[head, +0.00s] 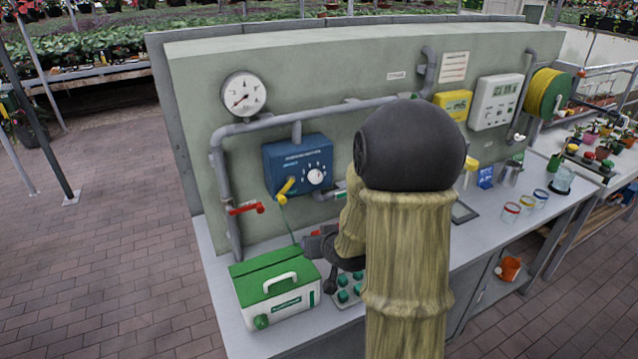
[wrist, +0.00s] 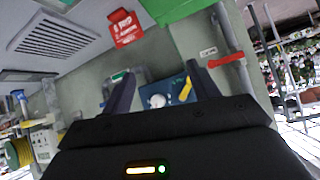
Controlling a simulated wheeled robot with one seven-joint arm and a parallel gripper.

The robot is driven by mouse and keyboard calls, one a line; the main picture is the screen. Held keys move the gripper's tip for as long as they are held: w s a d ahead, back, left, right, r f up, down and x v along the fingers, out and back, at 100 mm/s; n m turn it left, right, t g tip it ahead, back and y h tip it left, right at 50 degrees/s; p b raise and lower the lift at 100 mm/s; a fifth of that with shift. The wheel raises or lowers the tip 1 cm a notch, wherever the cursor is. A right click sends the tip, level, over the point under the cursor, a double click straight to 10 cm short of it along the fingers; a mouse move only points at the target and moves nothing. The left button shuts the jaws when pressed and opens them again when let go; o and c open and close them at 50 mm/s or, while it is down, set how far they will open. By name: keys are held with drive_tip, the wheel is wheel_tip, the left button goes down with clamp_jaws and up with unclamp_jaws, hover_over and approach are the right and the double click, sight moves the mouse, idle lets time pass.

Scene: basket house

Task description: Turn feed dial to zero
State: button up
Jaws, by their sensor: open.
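A blue box (head: 284,158) is fixed to the grey-green panel, with a white round dial (head: 316,176) at its lower right and small marks around it. The dial's exact setting is too small to read. A yellow lever (head: 286,186) sits at the box's lower left. In the wrist view, which is upside down, the dial (wrist: 158,100) and yellow lever (wrist: 186,91) show between my fingers, apart from them. My gripper (wrist: 160,70) is open and empty. In the head view, my arm hides part of my gripper (head: 322,243), low in front of the panel.
A green-and-white box (head: 275,299) stands on the bench below the dial. A red valve handle (head: 246,208) on a grey pipe projects left of the blue box. A green-button pad (head: 348,290) lies beside my arm.

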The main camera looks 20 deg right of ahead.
drive_tip(key=w+d+r+m+t+y, duration=0.1)
drive_tip(key=w+d+r+m+t, duration=0.1)
drive_tip(key=d+t, duration=0.5)
drive_tip(key=w+d+m, duration=0.1)
drive_tip(key=d, duration=0.1)
drive_tip(key=shift+w+d+r+t, duration=0.15)
drive_tip(key=shift+d+r+t, duration=0.15)
drive_tip(key=shift+d+t, duration=0.1)
drive_tip(key=shift+w, duration=0.15)
drive_tip(key=p, duration=0.6)
approach(317, 179)
drive_tip(key=w, duration=0.9)
drive_tip(key=shift+s, duration=0.1)
